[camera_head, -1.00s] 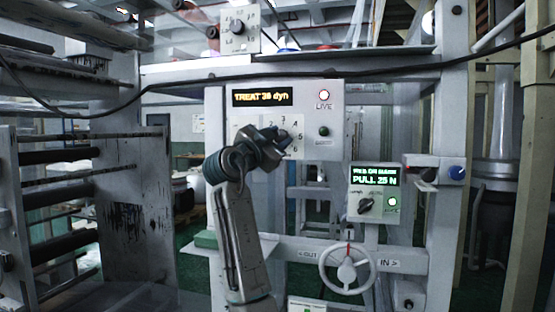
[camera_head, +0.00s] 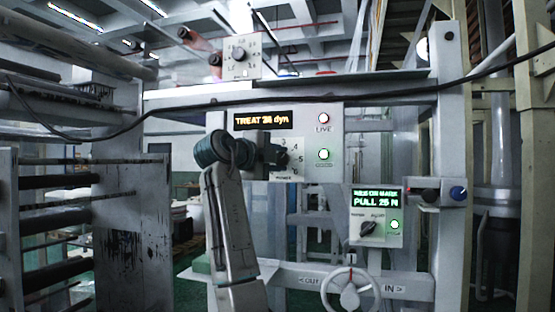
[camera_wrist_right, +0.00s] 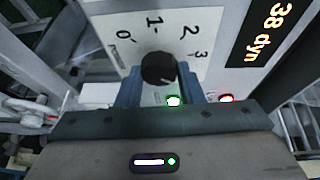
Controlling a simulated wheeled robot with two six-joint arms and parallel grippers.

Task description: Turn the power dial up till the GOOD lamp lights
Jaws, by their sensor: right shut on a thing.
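The power dial (camera_wrist_right: 158,68) is a round black knob on a white scale plate (camera_wrist_right: 118,40), at the centre of the right wrist view. My right gripper (camera_wrist_right: 160,88) is shut on it, one blue-grey finger on each side. In the head view my right gripper (camera_head: 278,157) hides most of the dial. The panel display (camera_head: 263,120) reads TREAT and about 38 dyn; the wrist view shows 38 dyn. The lower lamp (camera_head: 323,154) right of the dial glows green; its label is too small to read. The LIVE lamp (camera_head: 323,118) above glows red. My left gripper is not in view.
A smaller box (camera_head: 376,218) reading PULL 25 N, with a knob and a lit green lamp, hangs lower right. A handwheel (camera_head: 350,291) is below it. Another dial box (camera_head: 240,55) sits above the panel. A dark cable crosses in front. Rollers stand at left.

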